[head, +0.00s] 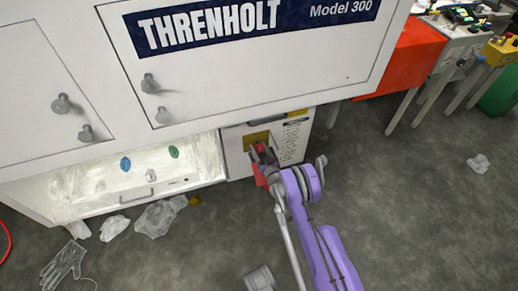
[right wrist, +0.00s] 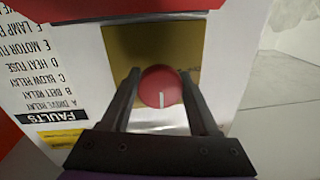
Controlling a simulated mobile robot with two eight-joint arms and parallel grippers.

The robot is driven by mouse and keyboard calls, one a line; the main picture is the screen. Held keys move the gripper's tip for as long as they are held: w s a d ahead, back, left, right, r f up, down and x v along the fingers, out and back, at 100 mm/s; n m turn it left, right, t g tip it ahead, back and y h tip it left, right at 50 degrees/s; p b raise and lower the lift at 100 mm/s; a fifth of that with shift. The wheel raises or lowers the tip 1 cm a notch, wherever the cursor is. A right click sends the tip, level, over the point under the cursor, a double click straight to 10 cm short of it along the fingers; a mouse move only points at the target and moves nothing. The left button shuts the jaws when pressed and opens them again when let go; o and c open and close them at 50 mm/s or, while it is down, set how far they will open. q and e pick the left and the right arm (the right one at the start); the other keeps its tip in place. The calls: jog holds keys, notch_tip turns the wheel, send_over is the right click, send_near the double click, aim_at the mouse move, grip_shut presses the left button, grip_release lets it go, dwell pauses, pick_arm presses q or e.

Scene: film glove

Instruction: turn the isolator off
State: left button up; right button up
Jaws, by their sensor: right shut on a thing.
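The isolator is a red round knob (right wrist: 160,88) with a white pointer line, on a yellow plate (right wrist: 128,45) on the machine's white panel. In the right wrist view the pointer line points toward the bottom of the picture. My right gripper (right wrist: 162,90) has a finger on each side of the knob and is shut on it. In the head view my right gripper (head: 262,158) reaches the yellow plate (head: 257,138), and the red knob (head: 260,148) is partly hidden by it. My left gripper is not in view.
A white machine (head: 250,75) marked THRENHOLT fills the upper left. A faults label (head: 294,142) is beside the plate. Clear film scraps (head: 158,218) and a clear glove (head: 64,262) lie on the floor. A red-sided unit (head: 412,58) stands upper right. The floor at right is mostly clear.

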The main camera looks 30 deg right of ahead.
jog(key=shift+n, duration=0.3)
jog(key=n, duration=0.3)
jog(key=shift+n, duration=0.4)
jog(key=n+b, duration=0.1)
jog(key=n, duration=0.3)
jog(key=shift+d+g, duration=0.1)
jog(key=shift+g, duration=0.3)
jog(key=n, duration=0.4)
jog(key=shift+r+h, duration=0.1)
jog(key=shift+h, duration=0.3)
jog(key=n, duration=0.4)
jog(key=shift+d, duration=0.1)
jog(key=shift+n+g+h, duration=0.3)
jog(key=o, duration=1.4)
jog(key=shift+c, duration=0.2)
jog(key=shift+s, duration=0.1)
